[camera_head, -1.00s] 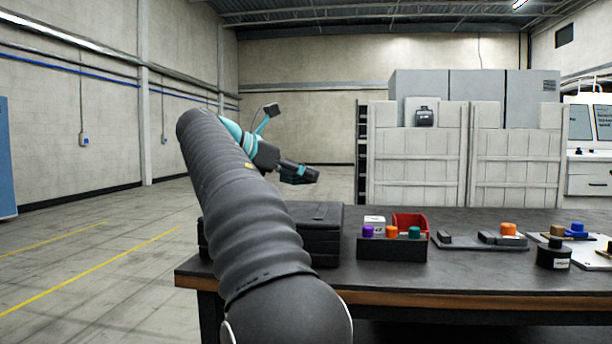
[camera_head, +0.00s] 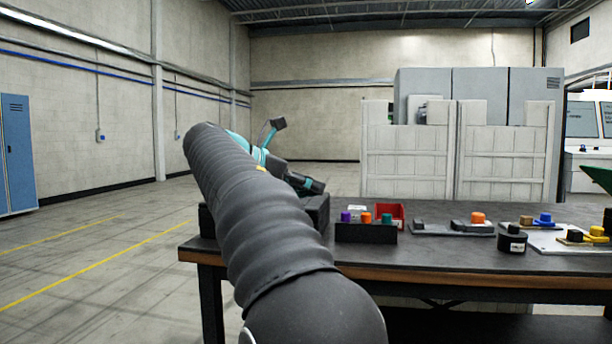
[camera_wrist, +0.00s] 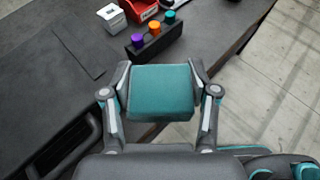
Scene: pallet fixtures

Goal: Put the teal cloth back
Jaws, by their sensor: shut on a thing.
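The teal cloth (camera_wrist: 160,95) looks like a folded, square pad in the wrist view. My gripper (camera_wrist: 160,78) is shut on it, one finger at each side. In the head view my gripper (camera_head: 305,184) is held out beyond the black case on the table's left end, and the cloth cannot be made out there. In the wrist view the cloth hangs over the table's edge area, with nothing seen touching it except the fingers.
The dark table (camera_head: 450,264) carries a black holder (camera_head: 365,234) with purple, orange and teal pegs, a red bin (camera_head: 391,213), a white box (camera_wrist: 112,17), a black round container (camera_head: 512,241) and a white plate with coloured blocks. Floor left of the table is clear.

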